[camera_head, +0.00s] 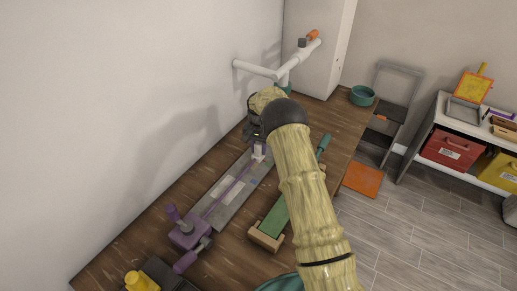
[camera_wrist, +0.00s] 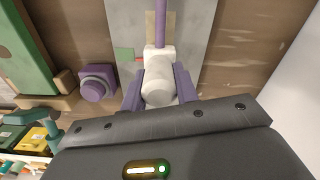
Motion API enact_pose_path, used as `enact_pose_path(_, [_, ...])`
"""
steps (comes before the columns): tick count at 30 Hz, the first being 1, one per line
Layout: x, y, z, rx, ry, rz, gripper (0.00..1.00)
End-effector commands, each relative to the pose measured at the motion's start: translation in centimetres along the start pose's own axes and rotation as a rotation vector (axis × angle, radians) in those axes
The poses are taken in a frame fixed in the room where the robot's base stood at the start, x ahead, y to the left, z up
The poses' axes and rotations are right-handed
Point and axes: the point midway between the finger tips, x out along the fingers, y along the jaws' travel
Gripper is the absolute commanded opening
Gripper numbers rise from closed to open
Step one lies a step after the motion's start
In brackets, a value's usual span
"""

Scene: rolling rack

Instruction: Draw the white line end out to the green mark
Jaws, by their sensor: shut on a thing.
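The white line end (camera_head: 258,151) is at the far end of a grey board on the wooden bench. A purple line (camera_head: 232,183) runs from it along the board to a purple reel with handles (camera_head: 190,232). In the wrist view, the white line end (camera_wrist: 159,62) sits between the two purple fingers of my gripper (camera_wrist: 159,92), which is shut on it. I cannot make out the green mark in the head view, where my arm hides part of the bench.
A green strip in a wooden holder (camera_head: 267,236) lies right of the board. A teal bowl (camera_head: 362,96) stands at the bench's far end. White pipes (camera_head: 258,70) rise near the wall. A purple knob (camera_wrist: 96,83) shows left of my gripper in the wrist view.

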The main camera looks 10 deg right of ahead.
Motion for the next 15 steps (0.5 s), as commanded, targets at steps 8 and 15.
enact_pose_path(8, [0.08,-0.14,0.20,-0.002,-0.002,0.003,0.52])
enact_pose_path(15, [-0.17,0.39,-0.14,0.006,-0.001,0.003,0.52])
